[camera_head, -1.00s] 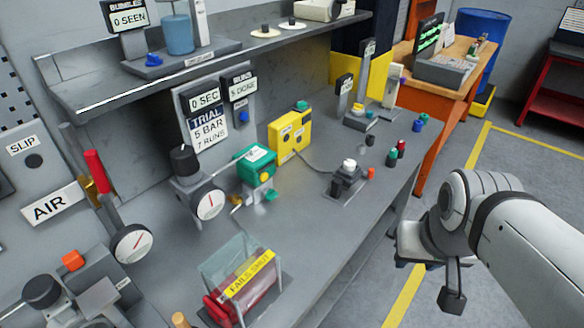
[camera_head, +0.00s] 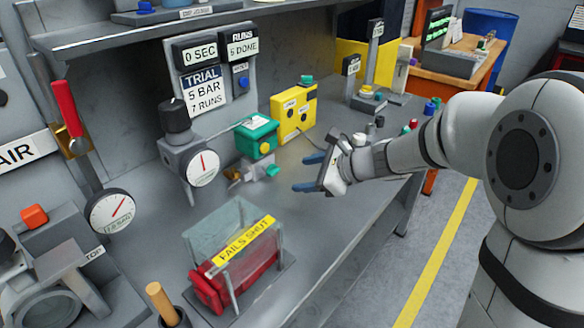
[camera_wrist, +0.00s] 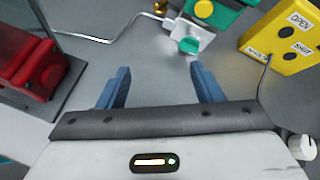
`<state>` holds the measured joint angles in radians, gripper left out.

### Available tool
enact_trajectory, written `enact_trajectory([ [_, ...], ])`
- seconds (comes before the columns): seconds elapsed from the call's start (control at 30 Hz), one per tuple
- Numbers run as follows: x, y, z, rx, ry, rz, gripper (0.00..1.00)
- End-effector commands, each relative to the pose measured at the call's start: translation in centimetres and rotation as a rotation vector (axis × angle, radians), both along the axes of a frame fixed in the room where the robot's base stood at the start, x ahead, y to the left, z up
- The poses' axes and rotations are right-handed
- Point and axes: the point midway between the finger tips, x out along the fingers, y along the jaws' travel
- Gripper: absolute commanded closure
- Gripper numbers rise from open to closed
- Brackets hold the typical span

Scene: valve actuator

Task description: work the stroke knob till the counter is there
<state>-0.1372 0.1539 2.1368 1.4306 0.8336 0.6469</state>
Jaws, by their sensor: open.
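The counter (camera_head: 241,45) marked RUNS hangs on the panel behind the bench; its digit looks like 6, with DONE beside it. The card (camera_head: 202,90) below left reads TRIAL, 5 BAR, 7 RUNS. No knob shows a readable stroke label. A white round knob (camera_wrist: 302,147) shows at the wrist view's right edge. A teal knob (camera_wrist: 188,46) is on the valve under the green actuator (camera_head: 257,136), ahead of my fingers. My gripper (camera_head: 308,172) is open and empty above the bench, right of that valve. Its blue fingertips (camera_wrist: 159,70) touch nothing visible.
The yellow OPEN/SHUT box (camera_head: 293,112) stands right of the actuator, with a cable. A clear guard over a red actuator (camera_head: 235,280), labelled FAILS SHUT, stands at the front. A dial gauge (camera_head: 202,168) stands left of the valve. Bare bench lies beneath my gripper.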

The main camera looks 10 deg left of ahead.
Motion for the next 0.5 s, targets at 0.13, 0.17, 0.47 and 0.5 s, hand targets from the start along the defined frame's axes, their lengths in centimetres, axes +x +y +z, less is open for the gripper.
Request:
enact_trajectory([
  [0.13, 4.5, 1.8, -4.3, 0.181, 0.161, -0.187, 0.4],
  [0.17, 5.1, 2.0, -4.7, 0.208, 0.184, -0.214, 0.4],
  [0.47, 7.9, 3.6, -6.4, 0.305, 0.266, -0.314, 0.4],
  [0.5, 8.2, 4.1, -6.6, 0.304, 0.266, -0.313, 0.4],
])
